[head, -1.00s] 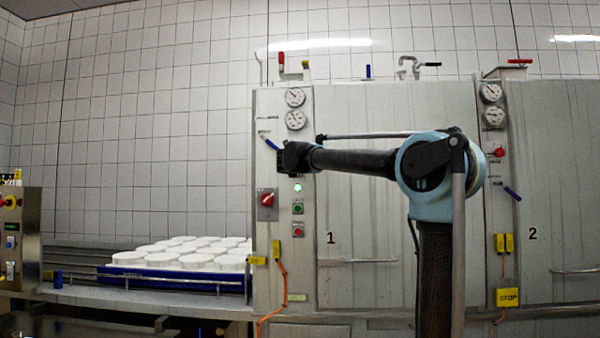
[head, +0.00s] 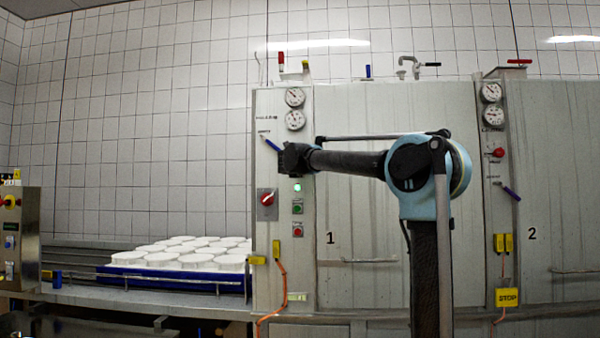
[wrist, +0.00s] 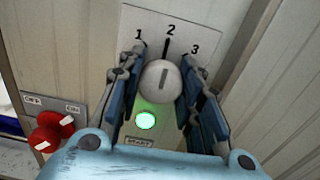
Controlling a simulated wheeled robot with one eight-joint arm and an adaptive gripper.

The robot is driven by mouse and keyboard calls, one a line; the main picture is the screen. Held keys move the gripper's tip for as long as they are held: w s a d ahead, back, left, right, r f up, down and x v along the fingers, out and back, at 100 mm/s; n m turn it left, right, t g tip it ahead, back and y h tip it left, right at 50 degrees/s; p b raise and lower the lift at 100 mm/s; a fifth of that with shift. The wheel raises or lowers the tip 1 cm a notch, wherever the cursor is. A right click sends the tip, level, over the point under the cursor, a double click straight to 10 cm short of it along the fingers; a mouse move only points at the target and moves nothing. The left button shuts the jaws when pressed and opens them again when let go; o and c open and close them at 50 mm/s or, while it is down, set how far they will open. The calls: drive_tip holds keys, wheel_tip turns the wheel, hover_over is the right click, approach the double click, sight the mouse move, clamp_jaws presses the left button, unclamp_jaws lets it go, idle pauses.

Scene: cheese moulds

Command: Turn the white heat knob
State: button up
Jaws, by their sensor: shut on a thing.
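The white heat knob (wrist: 160,81) shows in the wrist view on a pale panel (wrist: 186,25) marked 1, 2 and 3. Its grey pointer line is near upright, leaning slightly right, close to the 2 mark. My gripper (wrist: 160,90) has its blue-padded fingers on both sides of the knob and is shut on it. In the head view my gripper (head: 291,158) is against the narrow front panel of cabinet 1, and it hides the knob there. A lit green lamp (wrist: 145,120) sits just below the knob, and it also shows in the head view (head: 297,187).
A red rotary switch (wrist: 50,132) marked OFF and ON is left of the knob; it also shows in the head view (head: 267,199). A blue lever (head: 272,146) is close by my gripper. A blue tray (head: 180,279) of white moulds stands at left.

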drive_tip(key=shift+d+m, duration=0.1)
drive_tip(key=shift+m, duration=0.9)
drive_tip(key=o, duration=1.1)
drive_tip(key=shift+d, duration=0.1)
drive_tip(key=shift+s, duration=0.25)
drive_tip(key=s, duration=1.1)
drive_tip(key=shift+s, duration=0.15)
